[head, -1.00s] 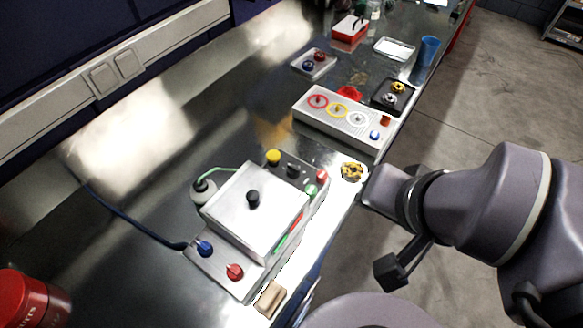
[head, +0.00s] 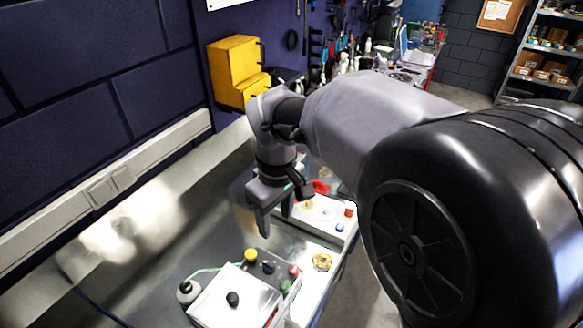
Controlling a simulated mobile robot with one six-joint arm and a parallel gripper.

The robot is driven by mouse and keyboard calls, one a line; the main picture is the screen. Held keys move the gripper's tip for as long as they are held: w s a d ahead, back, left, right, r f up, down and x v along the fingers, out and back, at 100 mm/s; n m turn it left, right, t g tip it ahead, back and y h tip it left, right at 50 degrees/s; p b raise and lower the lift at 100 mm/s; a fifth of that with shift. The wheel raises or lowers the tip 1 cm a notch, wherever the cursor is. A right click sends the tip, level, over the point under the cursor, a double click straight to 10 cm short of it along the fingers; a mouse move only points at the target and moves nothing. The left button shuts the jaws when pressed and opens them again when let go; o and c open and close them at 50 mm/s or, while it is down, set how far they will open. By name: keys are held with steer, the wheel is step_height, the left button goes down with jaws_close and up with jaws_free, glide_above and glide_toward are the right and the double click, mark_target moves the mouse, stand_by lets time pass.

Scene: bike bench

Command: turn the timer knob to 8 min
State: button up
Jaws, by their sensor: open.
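A grey control box in the head view carries a yellow button (head: 250,256), a dark knob (head: 268,267), a red button (head: 293,270) and a green button (head: 285,287). The dark knob may be the timer knob, but I see no readable minute marks, so its setting is unclear. A white lid (head: 215,300) with a black knob (head: 232,298) on top covers part of the box. My gripper (head: 275,226) is open and empty, its two fingers pointing down. In the picture it shows just above the yellow button and dark knob, touching neither.
A white panel (head: 318,222) with coloured rings stands behind, partly hidden by my arm. A small brass-coloured part (head: 322,262) lies right of the box. A grey bulb (head: 188,291) with a green cord sits at left. A yellow cabinet (head: 232,62) is at the wall.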

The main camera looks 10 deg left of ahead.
mark_target(269, 264)
steer(key=a+f+b, duration=0.1)
steer(key=f, duration=0.5)
steer(key=a+f+n+b, duration=0.1)
steer(key=f+b, duration=0.1)
steer(key=f, duration=0.5)
steer(key=f+n+b, duration=0.1)
steer(key=f, duration=0.5)
steer(key=shift+w+a+f+h, duration=0.3)
steer(key=shift+w+a+f, duration=0.05)
steer(key=shift+a, duration=0.05)
jaws_close()
